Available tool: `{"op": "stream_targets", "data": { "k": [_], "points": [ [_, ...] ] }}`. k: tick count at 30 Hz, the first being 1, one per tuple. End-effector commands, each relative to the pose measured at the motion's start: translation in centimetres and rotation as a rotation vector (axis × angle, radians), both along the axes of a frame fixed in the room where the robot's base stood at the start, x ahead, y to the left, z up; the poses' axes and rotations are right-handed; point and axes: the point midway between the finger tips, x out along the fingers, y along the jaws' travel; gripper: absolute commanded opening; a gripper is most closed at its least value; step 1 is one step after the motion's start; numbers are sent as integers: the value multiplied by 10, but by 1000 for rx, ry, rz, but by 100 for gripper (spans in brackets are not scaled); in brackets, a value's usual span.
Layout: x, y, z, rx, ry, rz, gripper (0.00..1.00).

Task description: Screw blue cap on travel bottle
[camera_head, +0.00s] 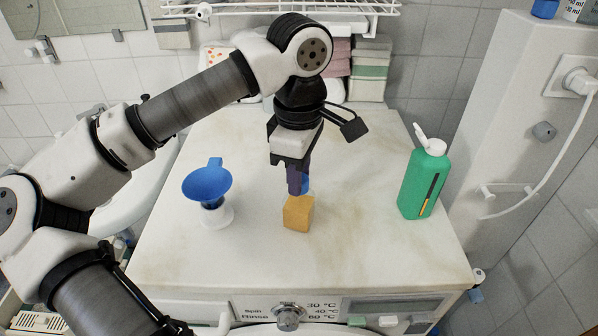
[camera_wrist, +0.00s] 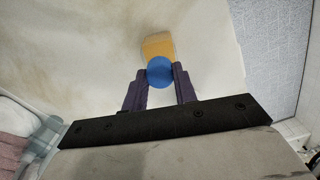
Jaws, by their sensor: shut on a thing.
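My gripper (camera_head: 297,188) points down over the middle of the white worktop. Its dark purple fingers are shut on the round blue cap (camera_wrist: 160,72), which sits between the fingertips in the wrist view. In the head view only a sliver of the blue cap (camera_head: 306,186) shows beside the fingers. A small white bottle (camera_head: 216,217), likely the travel bottle, stands to the left. A blue funnel (camera_head: 207,184) sits over it and hides its mouth.
A green bottle (camera_head: 424,181) with an open white flip lid stands on the right of the worktop (camera_head: 350,250). The front middle of the worktop is clear.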

Motion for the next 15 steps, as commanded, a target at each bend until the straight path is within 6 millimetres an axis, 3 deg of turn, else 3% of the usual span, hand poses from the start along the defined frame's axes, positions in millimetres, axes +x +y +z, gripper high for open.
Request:
{"op": "stream_targets", "data": {
  "k": [5,15],
  "points": [
    [0,0,-2,-1,1,-41,0],
    [0,0,-3,-1,1,-396,0]
  ]
}}
